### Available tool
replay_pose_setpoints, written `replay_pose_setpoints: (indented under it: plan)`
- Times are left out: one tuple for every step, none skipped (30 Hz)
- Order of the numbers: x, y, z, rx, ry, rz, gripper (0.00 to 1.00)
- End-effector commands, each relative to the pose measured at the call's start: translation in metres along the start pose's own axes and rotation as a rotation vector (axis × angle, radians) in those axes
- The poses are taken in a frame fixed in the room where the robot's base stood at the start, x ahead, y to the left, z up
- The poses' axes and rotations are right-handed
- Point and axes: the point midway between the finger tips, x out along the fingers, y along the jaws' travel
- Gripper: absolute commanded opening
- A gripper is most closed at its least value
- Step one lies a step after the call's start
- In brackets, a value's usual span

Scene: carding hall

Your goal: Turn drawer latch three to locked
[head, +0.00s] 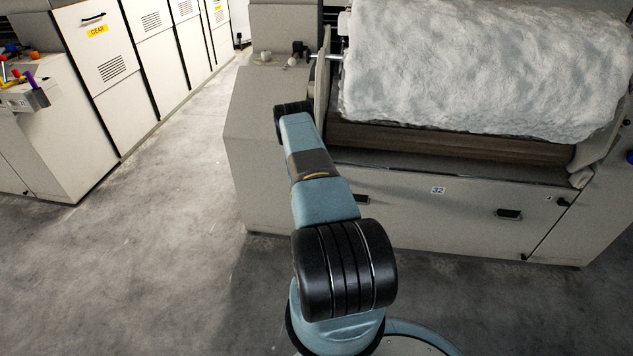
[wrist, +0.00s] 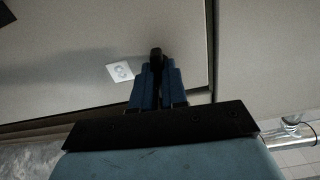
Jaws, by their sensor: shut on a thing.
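In the wrist view my gripper (wrist: 157,85) has its two blue fingers close together on a small dark latch (wrist: 155,54). The latch stands out from a pale drawer front, and the fingers hide its lower part. A white number label (wrist: 120,71) is beside the latch, its figures too blurred to read surely. I cannot tell which way the latch is turned. In the head view my arm reaches to the machine's left part, and my gripper is hidden behind it.
The pale machine (head: 420,225) bears a thick white fibre roll (head: 480,70). Its front has dark handles (head: 508,214) and a label "32" (head: 438,190). Cabinets (head: 105,60) line the left. The grey floor (head: 160,215) between is clear.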

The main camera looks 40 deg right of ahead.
Motion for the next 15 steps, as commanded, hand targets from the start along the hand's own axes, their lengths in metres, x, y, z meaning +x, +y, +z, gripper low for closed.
replay_pose_setpoints:
  plan:
    - [-0.0019,0.0008,0.0024,-0.02,-0.005,0.001,0.0]
    - [-0.0019,0.0008,0.0024,-0.031,-0.005,0.001,0.0]
    - [-0.002,0.0006,0.0024,-0.044,-0.005,0.0,0.0]
    - [-0.0021,0.0005,0.0025,-0.051,-0.005,0.0,0.0]
    - [-0.0021,0.0004,0.0026,-0.058,-0.006,0.0,0.0]
    - [-0.0022,0.0005,0.0027,-0.065,-0.006,0.0,0.0]
    - [-0.0022,0.0005,0.0027,-0.071,-0.006,0.0,0.0]
    - [-0.0022,0.0005,0.0028,-0.075,-0.006,0.0,0.0]
    - [-0.0023,0.0006,0.0028,-0.08,-0.006,0.001,0.0]
    - [-0.0023,0.0006,0.0029,-0.082,-0.006,0.001,0.0]
    - [-0.0023,0.0006,0.0029,-0.084,-0.007,0.001,0.0]
    - [-0.0024,0.0006,0.003,-0.086,-0.007,0.001,0.0]
    - [-0.0024,0.0006,0.003,-0.087,-0.007,0.001,0.0]
    - [-0.0024,0.0006,0.003,-0.087,-0.007,0.001,0.0]
    - [-0.0025,0.0005,0.0031,-0.088,-0.007,0.0,0.0]
